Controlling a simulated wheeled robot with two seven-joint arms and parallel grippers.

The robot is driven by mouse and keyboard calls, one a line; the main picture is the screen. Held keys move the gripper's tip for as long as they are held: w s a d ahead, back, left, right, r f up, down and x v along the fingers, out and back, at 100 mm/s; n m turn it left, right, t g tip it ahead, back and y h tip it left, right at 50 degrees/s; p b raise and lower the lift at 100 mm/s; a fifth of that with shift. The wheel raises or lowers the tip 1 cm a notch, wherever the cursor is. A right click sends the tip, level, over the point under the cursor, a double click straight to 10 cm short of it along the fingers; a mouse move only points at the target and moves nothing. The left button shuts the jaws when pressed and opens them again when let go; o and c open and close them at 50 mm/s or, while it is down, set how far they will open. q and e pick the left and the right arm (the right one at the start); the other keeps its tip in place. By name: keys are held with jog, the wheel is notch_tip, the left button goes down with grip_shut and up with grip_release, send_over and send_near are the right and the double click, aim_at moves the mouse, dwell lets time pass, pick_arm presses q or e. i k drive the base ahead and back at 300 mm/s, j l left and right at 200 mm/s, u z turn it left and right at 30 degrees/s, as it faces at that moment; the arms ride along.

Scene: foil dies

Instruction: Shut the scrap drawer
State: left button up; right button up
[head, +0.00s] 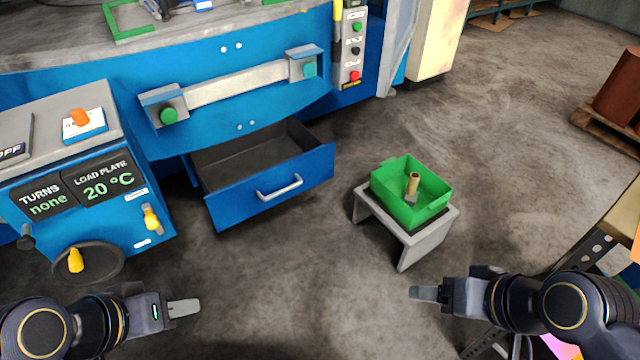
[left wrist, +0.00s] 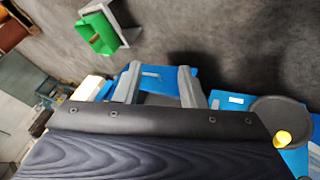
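The scrap drawer (head: 265,190) is a blue, dark-lined drawer low in the machine's front, pulled well open. Its inside looks empty. Its pale bar handle (head: 279,187) is on the front panel. In the left wrist view the blue drawer front, with its handle (left wrist: 151,74), shows between and beyond the fingers. My left gripper (head: 188,307) is in front of the drawer, to its lower left, apart from it. Its two fingers are spread and empty in the left wrist view (left wrist: 160,69). My right gripper (head: 424,293) is at the lower right, away from the drawer; its finger gap is hidden.
A green bin (head: 425,206) with a small tan piece stands on a grey stool (head: 440,234) right of the drawer. A control cabinet (head: 95,190) with a handwheel (head: 88,262) stands left. The floor before the drawer is clear.

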aim_at(241, 177)
jog(key=i+j+z, duration=0.15)
jog(key=z, duration=0.25)
jog(key=i+j+z, duration=0.1)
jog(key=j+z, duration=0.15)
jog(key=z, duration=0.15)
jog(key=i+j+z, duration=0.1)
jog(key=j+z, duration=0.15)
jog(key=z, duration=0.15)
